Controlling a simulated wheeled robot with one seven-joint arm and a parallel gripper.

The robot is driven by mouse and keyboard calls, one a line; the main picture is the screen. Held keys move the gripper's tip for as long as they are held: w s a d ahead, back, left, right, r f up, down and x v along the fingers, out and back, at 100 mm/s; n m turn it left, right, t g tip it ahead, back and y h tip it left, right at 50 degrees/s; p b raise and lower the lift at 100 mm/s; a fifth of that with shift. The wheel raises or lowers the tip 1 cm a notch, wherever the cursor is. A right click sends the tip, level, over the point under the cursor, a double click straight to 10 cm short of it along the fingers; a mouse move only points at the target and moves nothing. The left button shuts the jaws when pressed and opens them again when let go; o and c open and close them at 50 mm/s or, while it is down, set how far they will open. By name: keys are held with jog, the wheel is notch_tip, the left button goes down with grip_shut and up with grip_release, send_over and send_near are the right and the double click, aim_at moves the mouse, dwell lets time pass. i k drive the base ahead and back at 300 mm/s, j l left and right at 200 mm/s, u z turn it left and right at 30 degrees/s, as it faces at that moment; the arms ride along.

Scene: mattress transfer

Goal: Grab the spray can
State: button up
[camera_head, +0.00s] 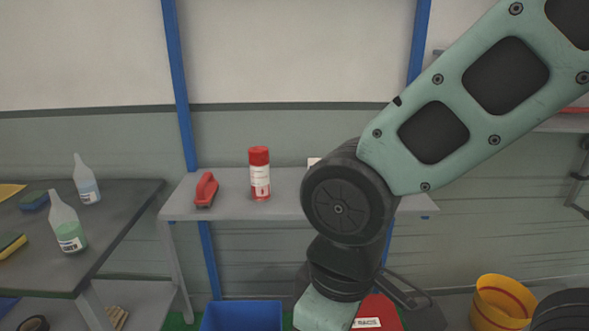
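The spray can (260,174), red and white with a red cap, stands upright on a grey table (285,208) against the back wall. It is left of my arm and nothing covers it. My arm comes in from the upper right and bends downward in front of the table's right part. My gripper is not in view; the arm runs out past the bottom edge of the picture.
A red handled tool (206,190) lies left of the can. A dark table (120,210) at left holds bottles (68,222) and sponges. A blue bin (242,317), a red object (377,312) and a yellow bucket (502,303) are low in front.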

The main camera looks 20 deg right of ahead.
aim_at(259, 156)
jog(key=i+j+z, duration=0.35)
jog(key=i+j, duration=0.15)
jog(key=j, duration=0.2)
jog(key=i+j+z, duration=0.15)
jog(key=j, duration=0.2)
jog(key=i+j+z, duration=0.15)
jog(key=j, duration=0.3)
jog(key=i, duration=0.1)
